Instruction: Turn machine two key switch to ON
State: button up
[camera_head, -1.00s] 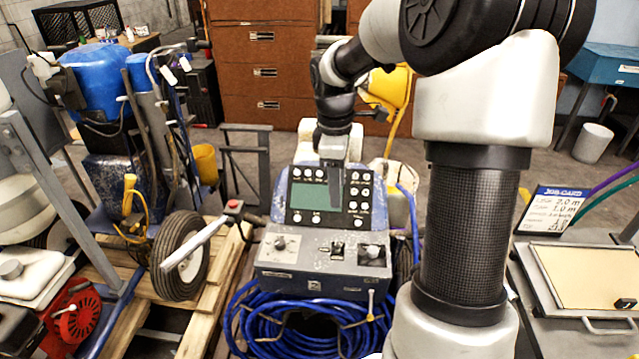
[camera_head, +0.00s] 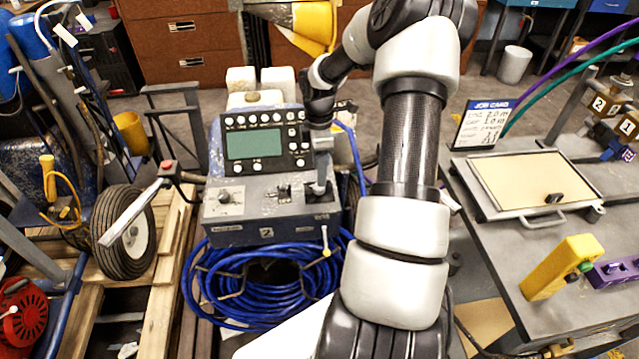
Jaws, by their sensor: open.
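Machine two is a grey and blue console (camera_head: 265,212) with a "2" label on its front. Its upper panel (camera_head: 262,143) has a greenish screen and white buttons. Its lower panel carries a round knob (camera_head: 224,197) at left, small toggle switches (camera_head: 283,191) in the middle and a dark switch plate (camera_head: 308,197) at right. The gripper is open.
Coiled blue hose (camera_head: 235,285) hangs below the console. A hand lever with a red button (camera_head: 167,165) and a wheel (camera_head: 130,235) stand at left. At right a grey table (camera_head: 480,240) holds a tray, a job card (camera_head: 481,124) and a yellow block (camera_head: 562,266).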

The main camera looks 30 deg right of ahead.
aim_at(319, 189)
notch_tip(319, 189, down, 5)
jog(key=shift+s+f, duration=0.1)
jog(key=shift+f, duration=0.1)
jog(key=c, duration=1.1)
jog(key=shift+o, duration=0.2)
jog(key=shift+m, duration=0.4)
jog(key=m+b, duration=0.1)
jog(key=m, duration=0.4)
jog(key=shift+m, duration=0.3)
jog(key=m, duration=0.5)
jog(key=shift+b, duration=0.4)
jog(key=shift+m, duration=0.4)
